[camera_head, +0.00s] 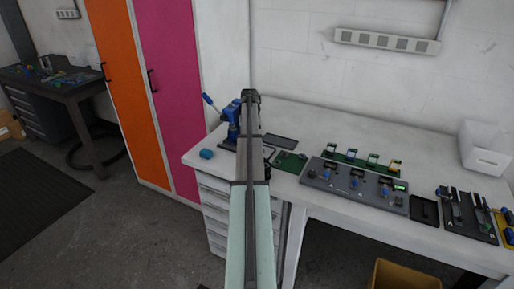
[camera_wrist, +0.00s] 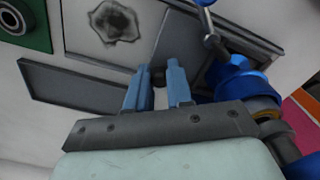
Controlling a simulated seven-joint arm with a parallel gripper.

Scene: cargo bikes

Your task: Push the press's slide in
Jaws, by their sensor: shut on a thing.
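The blue press (camera_head: 231,120) with its raised lever stands at the left end of the bench, partly behind my arm. In the wrist view its blue body (camera_wrist: 232,82) and lever rod are at the upper right. The press's flat grey slide (camera_wrist: 178,42) lies beside the body. My gripper (camera_wrist: 159,75) has its two blue fingers on either side of a small dark knob at the slide's edge and is shut on it. The finger contact is partly hidden. In the head view my arm hides the gripper and slide.
A small blue block (camera_head: 206,154) lies at the bench's left front. A green board (camera_head: 290,162), a dark tray (camera_head: 281,142) and a grey fixture (camera_head: 354,187) lie to the right. In the wrist view, a plate with a dark ragged patch (camera_wrist: 115,22) is beside the slide.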

